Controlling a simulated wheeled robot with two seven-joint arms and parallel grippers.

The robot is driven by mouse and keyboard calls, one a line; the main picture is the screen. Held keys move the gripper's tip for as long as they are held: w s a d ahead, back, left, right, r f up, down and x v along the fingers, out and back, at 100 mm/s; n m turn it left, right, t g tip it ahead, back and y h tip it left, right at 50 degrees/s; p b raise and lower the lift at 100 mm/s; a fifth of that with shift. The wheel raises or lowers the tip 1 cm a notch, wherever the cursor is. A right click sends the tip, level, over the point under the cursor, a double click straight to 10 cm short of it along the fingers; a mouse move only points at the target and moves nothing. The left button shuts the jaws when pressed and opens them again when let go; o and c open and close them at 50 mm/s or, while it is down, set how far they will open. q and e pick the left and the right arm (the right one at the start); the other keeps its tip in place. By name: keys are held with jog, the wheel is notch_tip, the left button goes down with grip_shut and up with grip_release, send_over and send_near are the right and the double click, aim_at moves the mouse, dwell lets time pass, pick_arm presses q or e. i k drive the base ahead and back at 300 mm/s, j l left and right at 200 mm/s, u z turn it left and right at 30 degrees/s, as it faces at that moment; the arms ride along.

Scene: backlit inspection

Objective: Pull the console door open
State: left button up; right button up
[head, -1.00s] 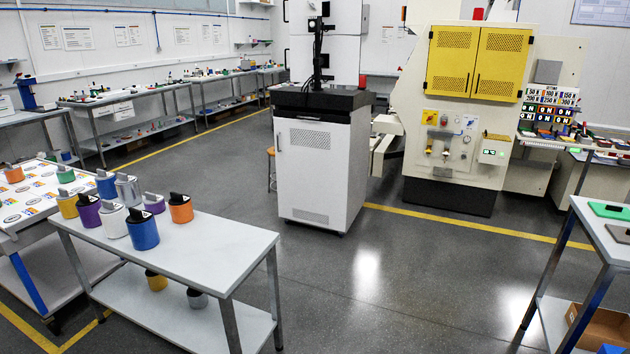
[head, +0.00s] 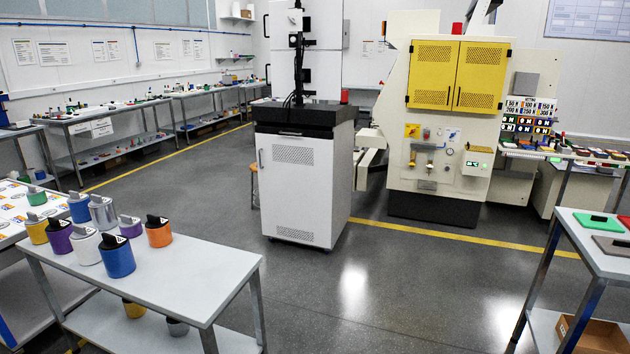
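The console is a white cabinet (head: 305,180) with a black top, standing on the floor in the middle of the head view. Its white door (head: 292,190) has perforated vent panels near the top and bottom and looks shut. A vertical handle (head: 261,159) sits at the door's upper left edge. Neither of my grippers shows in the head view, and nothing of mine touches the door.
A grey table (head: 170,275) with several coloured canisters stands at the front left. Another table (head: 600,262) stands at the right. A cream machine with yellow doors (head: 457,75) is behind the console. The grey floor (head: 370,285) before the console is clear.

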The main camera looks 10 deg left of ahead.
aim_at(295, 173)
jog(key=i, duration=3.6)
jog(key=i+u, duration=0.15)
jog(key=i, duration=0.45)
jog(key=i+l+u, duration=0.15)
jog(key=i, duration=0.45)
